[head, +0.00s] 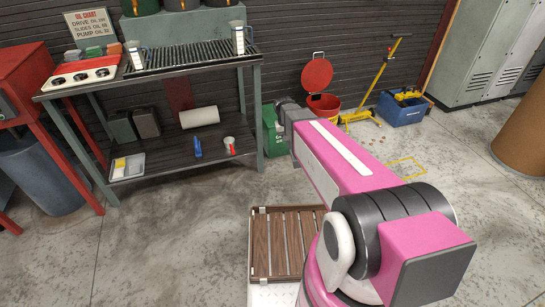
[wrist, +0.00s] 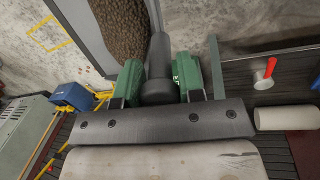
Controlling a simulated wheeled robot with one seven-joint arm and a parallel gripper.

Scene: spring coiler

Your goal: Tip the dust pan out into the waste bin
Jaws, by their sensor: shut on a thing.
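In the wrist view, my gripper (wrist: 159,78) has its green fingers closed on a dark, round handle (wrist: 158,50). The handle runs up to a grey dust pan (wrist: 92,38), only partly in the picture. A brown, grainy load (wrist: 124,28) lies in the pan. In the head view my pink arm reaches toward the bench's right end; the pan cannot be made out there. A red bin (head: 323,108) with its round lid raised stands against the wall. A blue-grey round bin (head: 45,178) stands at the left; I cannot tell which bin is meant.
A steel bench (head: 165,170) with a lower shelf stands left of my arm. A green object (head: 271,132) is beside its right leg. A yellow-handled stand (head: 357,117) and a blue crate (head: 402,110) are right of the red bin. Open floor (head: 160,250) lies in front.

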